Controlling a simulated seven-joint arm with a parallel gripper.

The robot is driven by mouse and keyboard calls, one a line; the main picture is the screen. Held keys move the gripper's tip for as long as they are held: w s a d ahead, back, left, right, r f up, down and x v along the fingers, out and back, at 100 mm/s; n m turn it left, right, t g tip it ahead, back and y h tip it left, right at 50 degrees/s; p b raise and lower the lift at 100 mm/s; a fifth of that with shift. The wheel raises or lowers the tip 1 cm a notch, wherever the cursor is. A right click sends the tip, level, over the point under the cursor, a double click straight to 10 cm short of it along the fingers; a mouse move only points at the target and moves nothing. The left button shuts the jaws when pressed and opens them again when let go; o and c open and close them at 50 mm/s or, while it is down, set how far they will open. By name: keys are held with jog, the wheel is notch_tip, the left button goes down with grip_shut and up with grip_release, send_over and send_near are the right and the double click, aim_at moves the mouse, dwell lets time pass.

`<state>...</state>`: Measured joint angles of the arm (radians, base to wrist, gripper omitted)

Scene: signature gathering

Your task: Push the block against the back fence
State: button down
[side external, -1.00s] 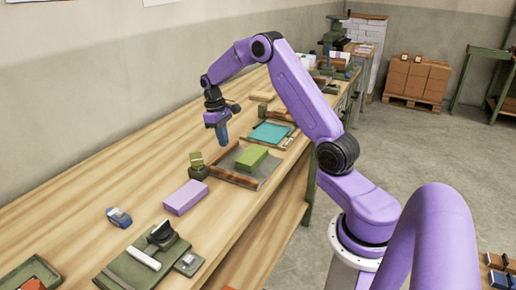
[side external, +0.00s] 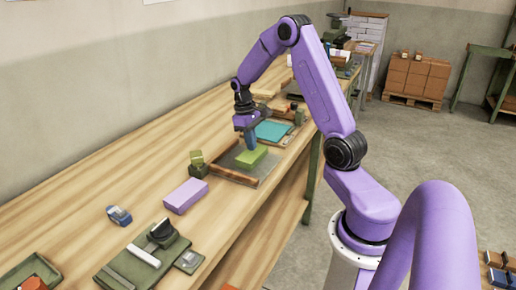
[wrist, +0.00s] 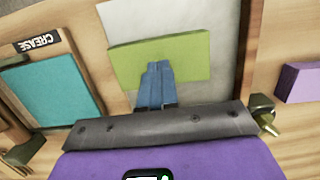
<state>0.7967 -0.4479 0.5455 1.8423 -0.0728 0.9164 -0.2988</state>
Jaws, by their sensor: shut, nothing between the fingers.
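The green block (side external: 251,157) lies on the grey tray (side external: 228,163) on the bench. In the wrist view the block (wrist: 180,52) is slightly tilted across the picture, partly over a white patch (wrist: 122,18). My gripper (side external: 250,146) is low at the block's wall-side edge, fingers together and empty. In the wrist view its blue fingertips (wrist: 158,70) overlap the block's near edge; I cannot tell if they touch it. A brown wooden strip (side external: 232,176) edges the tray and shows right of the block in the wrist view (wrist: 248,55). I cannot tell which edge is the back fence.
A teal sheet (side external: 272,131) lies just beyond the tray, with a "CREASE" label (wrist: 31,43) beside it. A purple block (side external: 186,196) and a small olive stamp-like item (side external: 198,165) stand nearer the camera. The bench along the wall is mostly clear.

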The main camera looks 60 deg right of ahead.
aim_at(259, 155)
jog(key=shift+s, duration=1.2)
jog(key=shift+s+f, duration=0.2)
jog(key=shift+f, duration=0.65)
jog(key=shift+a, duration=0.1)
jog(key=shift+w, duration=0.1)
